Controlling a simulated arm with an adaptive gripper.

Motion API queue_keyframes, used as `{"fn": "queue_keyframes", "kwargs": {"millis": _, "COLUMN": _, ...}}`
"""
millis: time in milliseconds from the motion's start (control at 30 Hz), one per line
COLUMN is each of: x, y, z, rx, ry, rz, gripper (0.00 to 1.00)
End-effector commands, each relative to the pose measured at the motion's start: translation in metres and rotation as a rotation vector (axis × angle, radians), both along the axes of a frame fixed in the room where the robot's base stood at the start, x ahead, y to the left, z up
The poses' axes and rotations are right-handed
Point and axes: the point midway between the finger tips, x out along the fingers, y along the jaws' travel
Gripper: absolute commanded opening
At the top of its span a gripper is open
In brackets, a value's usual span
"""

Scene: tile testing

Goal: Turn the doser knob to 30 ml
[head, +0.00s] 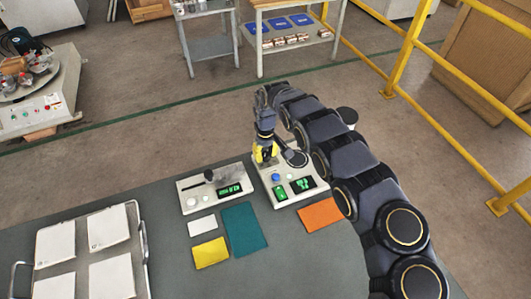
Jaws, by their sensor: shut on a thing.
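The doser (311,193) is a pale box on the dark table, with two green-lit displays on its front part. My gripper (265,160), dark with yellow parts, points down at the back left of the doser. It is shut on what seems to be the doser knob, which the fingers largely hide. A blue round part (275,178) shows just in front of the fingers. The display digits are too small to read. My arm reaches in from the lower right and passes close over the doser's right side.
A second pale device (191,208) with a black lever and green display stands left of the doser. Teal (245,229), yellow (211,252), white (202,225) and orange (321,214) pieces lie in front. A rack (143,232) with white tiles is at the left.

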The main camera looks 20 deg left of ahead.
Motion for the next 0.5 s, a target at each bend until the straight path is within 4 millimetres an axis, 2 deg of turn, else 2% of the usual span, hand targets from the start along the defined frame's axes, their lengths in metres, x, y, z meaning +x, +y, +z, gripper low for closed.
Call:
{"fn": "queue_keyframes", "kwargs": {"millis": 200, "x": -0.0010, "y": -0.0001, "z": -0.0022, "rx": 0.000, "ry": 0.003, "rz": 0.001, "gripper": 0.00}}
{"fn": "queue_keyframes", "kwargs": {"millis": 233, "x": -0.0010, "y": -0.0001, "z": -0.0022, "rx": 0.000, "ry": 0.003, "rz": 0.001, "gripper": 0.35}}
{"fn": "queue_keyframes", "kwargs": {"millis": 300, "x": -0.0009, "y": -0.0002, "z": -0.0019, "rx": 0.000, "ry": 0.003, "rz": 0.002, "gripper": 0.59}}
{"fn": "queue_keyframes", "kwargs": {"millis": 500, "x": -0.0005, "y": -0.0001, "z": -0.0010, "rx": 0.000, "ry": 0.001, "rz": 0.002, "gripper": 0.59}}
